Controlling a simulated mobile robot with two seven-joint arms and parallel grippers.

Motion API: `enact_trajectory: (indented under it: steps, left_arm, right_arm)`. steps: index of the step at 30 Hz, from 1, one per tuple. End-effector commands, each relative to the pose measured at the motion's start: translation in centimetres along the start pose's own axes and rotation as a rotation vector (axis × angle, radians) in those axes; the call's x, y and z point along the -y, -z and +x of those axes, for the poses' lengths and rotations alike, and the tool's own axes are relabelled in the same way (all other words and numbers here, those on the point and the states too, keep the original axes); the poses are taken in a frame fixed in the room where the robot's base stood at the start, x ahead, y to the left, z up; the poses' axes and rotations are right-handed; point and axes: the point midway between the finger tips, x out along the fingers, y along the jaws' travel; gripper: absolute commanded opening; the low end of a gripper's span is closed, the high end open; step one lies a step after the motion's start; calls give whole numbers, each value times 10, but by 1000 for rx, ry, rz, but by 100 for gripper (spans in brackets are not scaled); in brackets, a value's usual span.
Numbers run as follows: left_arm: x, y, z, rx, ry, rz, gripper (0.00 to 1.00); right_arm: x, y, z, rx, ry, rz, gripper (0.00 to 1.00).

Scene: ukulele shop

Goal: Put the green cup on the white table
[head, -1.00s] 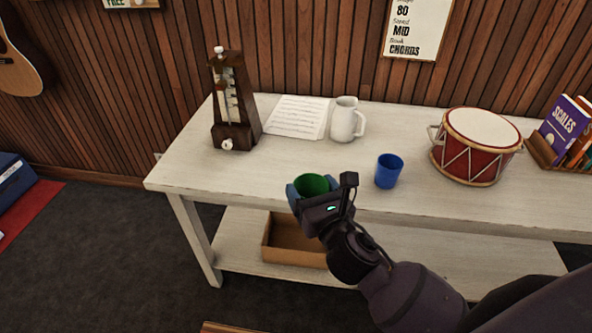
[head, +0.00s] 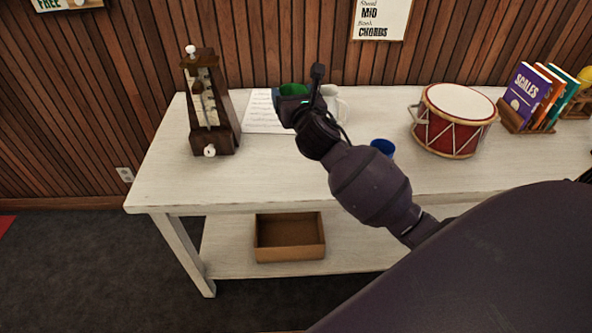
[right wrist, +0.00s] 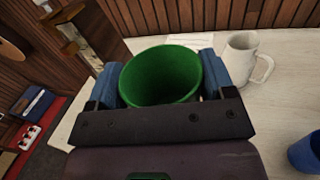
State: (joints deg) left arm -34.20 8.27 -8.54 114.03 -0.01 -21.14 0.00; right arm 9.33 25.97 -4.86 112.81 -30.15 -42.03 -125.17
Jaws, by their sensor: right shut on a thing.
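The green cup (head: 293,90) is upright between the blue-padded fingers of my right gripper (head: 291,95), which is shut on it. The right wrist view shows the cup (right wrist: 162,75) open side up, with one blue pad on each side. In the head view the cup and gripper are over the back part of the white table (head: 165,177), in front of the sheet music. The cup's base is hidden, so I cannot tell whether it touches the tabletop. My left gripper is not in view.
A white mug (right wrist: 243,55) stands right of the cup, partly hidden by my arm in the head view. A blue cup (head: 383,147) is behind my forearm. A metronome (head: 208,105) stands left, and a red drum (head: 453,122) right. The table's front left is clear.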

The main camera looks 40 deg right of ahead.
Motion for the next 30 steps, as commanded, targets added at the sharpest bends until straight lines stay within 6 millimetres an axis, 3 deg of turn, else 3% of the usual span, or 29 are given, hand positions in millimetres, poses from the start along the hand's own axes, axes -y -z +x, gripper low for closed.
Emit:
enact_trajectory:
  steps: [5, 15, 22, 30]
  left_arm:
    - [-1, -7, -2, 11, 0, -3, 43]
    - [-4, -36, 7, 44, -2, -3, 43]
    - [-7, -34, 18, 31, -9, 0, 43]
    - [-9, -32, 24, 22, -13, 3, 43]
  right_arm:
    - [12, -3, 13, -2, 27, 11, 53]
    - [16, 70, 13, -9, 30, 12, 53]
    - [19, 119, 12, -10, 29, 12, 53]
    - [21, 147, 12, -3, 27, 11, 53]
